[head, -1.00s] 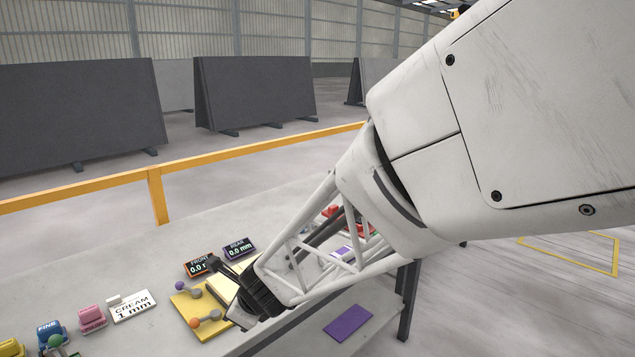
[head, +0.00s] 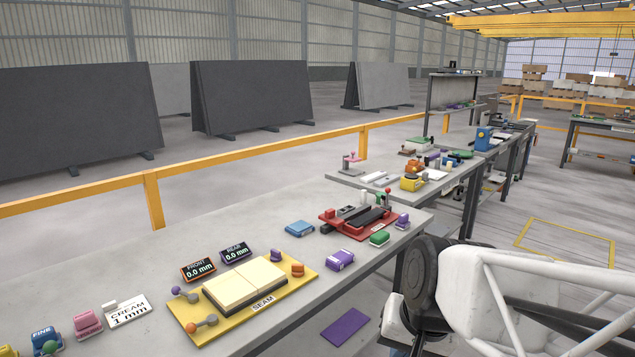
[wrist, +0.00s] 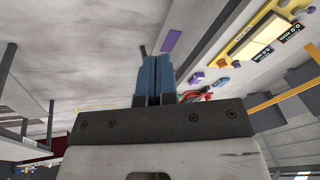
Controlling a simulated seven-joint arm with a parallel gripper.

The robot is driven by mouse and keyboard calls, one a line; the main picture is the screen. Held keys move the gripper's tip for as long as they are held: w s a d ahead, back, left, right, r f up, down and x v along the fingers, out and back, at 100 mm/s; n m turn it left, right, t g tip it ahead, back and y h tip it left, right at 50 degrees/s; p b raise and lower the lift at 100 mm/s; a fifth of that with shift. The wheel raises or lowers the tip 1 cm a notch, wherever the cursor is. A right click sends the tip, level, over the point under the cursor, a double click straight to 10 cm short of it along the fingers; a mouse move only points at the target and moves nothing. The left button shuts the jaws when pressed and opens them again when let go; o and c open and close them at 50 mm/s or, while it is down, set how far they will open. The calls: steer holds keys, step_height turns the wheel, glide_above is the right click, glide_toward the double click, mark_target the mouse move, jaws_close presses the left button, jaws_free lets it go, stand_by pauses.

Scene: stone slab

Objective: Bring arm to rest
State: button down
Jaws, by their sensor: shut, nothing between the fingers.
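My arm shows at the lower right of the head view, off the front edge of the bench and clear of the things on it. My gripper (wrist: 156,75) shows in the wrist view with its two blue fingers together and nothing between them. In the head view the fingertips cannot be made out. The yellow seam board (head: 203,333) lies on the bench with two cream slabs (head: 245,283) side by side on it. The same board shows upside down at the upper right of the wrist view (wrist: 275,20).
The grey bench (head: 130,245) carries two displays (head: 198,269) reading 0.0 mm, a cream 1 mm card (head: 128,312), a red fixture (head: 362,222) and several coloured blocks. A purple mat (head: 345,327) lies below the bench edge. A yellow rail (head: 250,151) runs behind.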

steer(key=s+d+n+h, duration=0.2)
steer(key=s+d, duration=0.3)
steer(key=d, duration=0.1)
steer(key=shift+r+n, duration=0.25)
steer(key=shift+n, duration=0.15)
stand_by(0.9)
